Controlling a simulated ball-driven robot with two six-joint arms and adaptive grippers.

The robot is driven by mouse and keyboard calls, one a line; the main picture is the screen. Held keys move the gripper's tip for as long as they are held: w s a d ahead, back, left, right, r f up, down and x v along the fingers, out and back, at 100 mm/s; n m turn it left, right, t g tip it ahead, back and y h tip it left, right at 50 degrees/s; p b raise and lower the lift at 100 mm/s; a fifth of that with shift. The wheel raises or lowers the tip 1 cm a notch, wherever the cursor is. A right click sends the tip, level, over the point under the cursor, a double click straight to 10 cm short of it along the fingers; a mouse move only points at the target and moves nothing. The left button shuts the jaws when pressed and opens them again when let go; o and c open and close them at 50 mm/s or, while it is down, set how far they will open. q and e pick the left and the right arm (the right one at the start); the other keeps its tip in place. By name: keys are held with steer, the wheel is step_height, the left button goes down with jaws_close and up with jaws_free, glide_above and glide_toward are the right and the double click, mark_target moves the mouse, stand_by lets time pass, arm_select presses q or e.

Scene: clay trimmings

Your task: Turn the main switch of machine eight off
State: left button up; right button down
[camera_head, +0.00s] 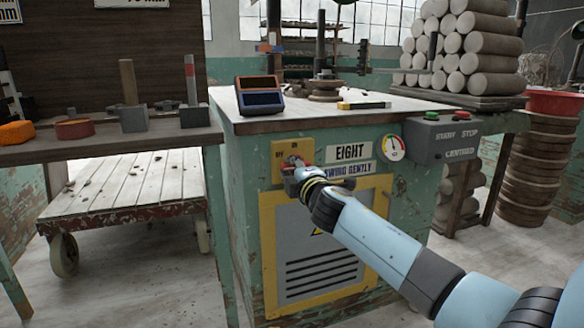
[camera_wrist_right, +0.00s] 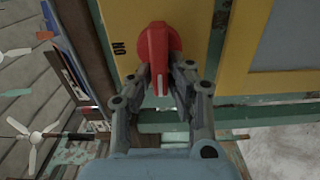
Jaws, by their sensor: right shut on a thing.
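The green machine (camera_head: 240,200) carries an "EIGHT" label (camera_head: 349,150). A yellow switch plate (camera_head: 278,148) is at the upper left of its front, with small lettering along its top. My right gripper (camera_head: 291,171) reaches the plate from the lower right and largely hides the switch in the head view. In the right wrist view, the red switch handle (camera_wrist_right: 156,45) has a white line on its end. The fingers of my right gripper (camera_wrist_right: 165,80) are shut on it from both sides. An "ON" mark (camera_wrist_right: 118,47) is left of the handle there. My left gripper is not in view.
A pressure gauge (camera_head: 392,148) and a grey start/stop box (camera_head: 441,138) are right of the label. A yellow-framed vent panel (camera_head: 318,255) lies below, behind my right arm. A wooden cart (camera_head: 130,190) stands at the left.

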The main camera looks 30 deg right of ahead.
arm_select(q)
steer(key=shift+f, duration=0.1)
arm_select(e)
steer(key=shift+f+n, duration=0.1)
steer(key=shift+n, duration=0.2)
steer(key=c, duration=1.6)
jaws_free()
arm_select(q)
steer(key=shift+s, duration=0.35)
arm_select(e)
steer(key=o, duration=0.3)
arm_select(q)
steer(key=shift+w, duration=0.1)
arm_select(e)
steer(key=shift+s, duration=0.15)
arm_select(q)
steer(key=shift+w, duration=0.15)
arm_select(e)
steer(key=v, duration=1.1)
steer(key=shift+s+a, duration=0.25)
steer(key=shift+s, duration=0.1)
